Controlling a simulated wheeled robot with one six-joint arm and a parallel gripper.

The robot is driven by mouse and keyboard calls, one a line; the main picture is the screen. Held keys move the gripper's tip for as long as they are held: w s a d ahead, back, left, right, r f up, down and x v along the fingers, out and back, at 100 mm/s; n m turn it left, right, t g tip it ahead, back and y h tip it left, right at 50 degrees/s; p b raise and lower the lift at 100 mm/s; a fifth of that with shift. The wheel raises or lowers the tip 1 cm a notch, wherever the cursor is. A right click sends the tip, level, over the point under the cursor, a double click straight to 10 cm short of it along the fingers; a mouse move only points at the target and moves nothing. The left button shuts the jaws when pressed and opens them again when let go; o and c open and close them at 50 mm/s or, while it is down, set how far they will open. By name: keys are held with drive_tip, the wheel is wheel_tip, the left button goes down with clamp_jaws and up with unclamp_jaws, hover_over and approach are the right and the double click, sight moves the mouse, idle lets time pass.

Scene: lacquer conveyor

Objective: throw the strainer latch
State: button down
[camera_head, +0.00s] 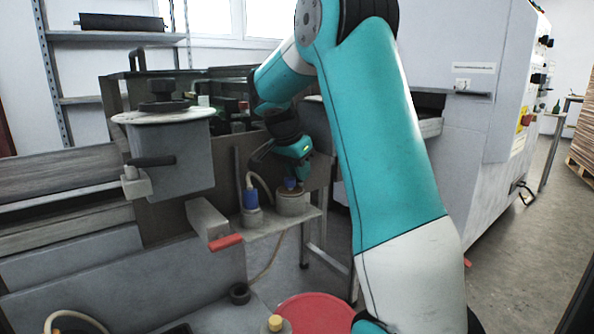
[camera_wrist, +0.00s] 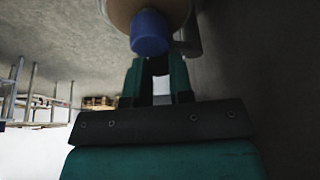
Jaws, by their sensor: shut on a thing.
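My gripper (camera_head: 291,172) points down over a round grey fitting (camera_head: 291,204) on a small shelf beside the machine. A short blue grip (camera_head: 290,184) stands on that fitting, right under the fingers. In the wrist view the blue grip (camera_wrist: 150,34) is at my fingertips (camera_wrist: 155,72), with a tan round part (camera_wrist: 120,10) behind it. My fingers are closed on the blue grip, with a gap further back between them. The strainer latch is not marked; this blue grip appears to be its handle. Its lower end is hidden.
A second fitting with a blue body (camera_head: 250,198) and a hose stands close left. A red-ended lever (camera_head: 226,242) juts out further left, below a grey pot (camera_head: 180,165) with a black handle. A red drum lid (camera_head: 315,314) is below. Open floor (camera_head: 520,230) lies right.

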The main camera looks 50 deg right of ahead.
drive_tip(key=shift+s+d+n, duration=0.1)
drive_tip(key=shift+d+n, duration=0.1)
drive_tip(key=shift+n, duration=0.4)
drive_tip(key=c, duration=1)
unclamp_jaws()
drive_tip(key=p+v, duration=0.2)
drive_tip(key=v, duration=0.3)
drive_tip(key=p+v, duration=0.2)
drive_tip(key=v, duration=0.4)
drive_tip(key=p+v, duration=0.1)
drive_tip(key=v, duration=0.5)
drive_tip(key=shift+s+r+p, duration=0.25)
drive_tip(key=shift+s+p, duration=0.1)
drive_tip(key=shift+p, duration=0.05)
